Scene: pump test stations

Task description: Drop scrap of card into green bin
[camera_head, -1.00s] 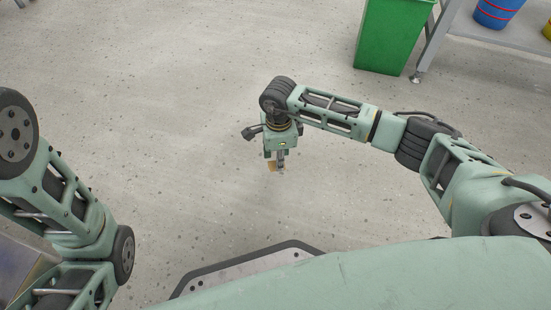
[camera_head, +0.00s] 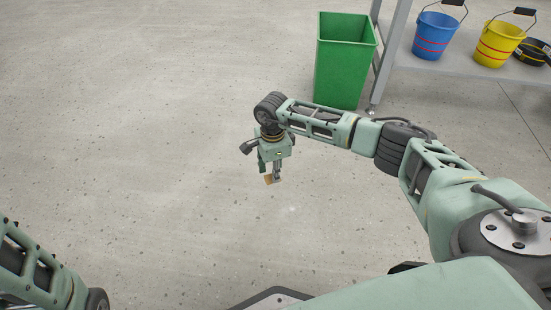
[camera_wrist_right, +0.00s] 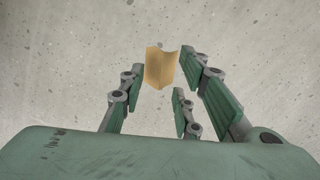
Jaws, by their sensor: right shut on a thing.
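The scrap of card (camera_head: 268,180) is small and tan. It is held at the fingertips of my right gripper (camera_head: 271,175), above the open floor. In the right wrist view the folded-looking card (camera_wrist_right: 161,67) sticks out beyond the fingers of the right gripper (camera_wrist_right: 165,88). The green bin (camera_head: 343,65) stands on the floor at the top of the head view, beyond and to the right of my right gripper. Its open top faces up; its bottom inside is hidden. My left arm shows at the lower left, but its gripper is out of view.
A grey shelf or bench (camera_head: 440,68) stands right of the bin, its leg close beside it. On it are a blue bucket (camera_head: 435,38), a yellow bucket (camera_head: 497,45) and a black coiled item (camera_head: 532,52). The floor (camera_head: 140,120) on the left is clear.

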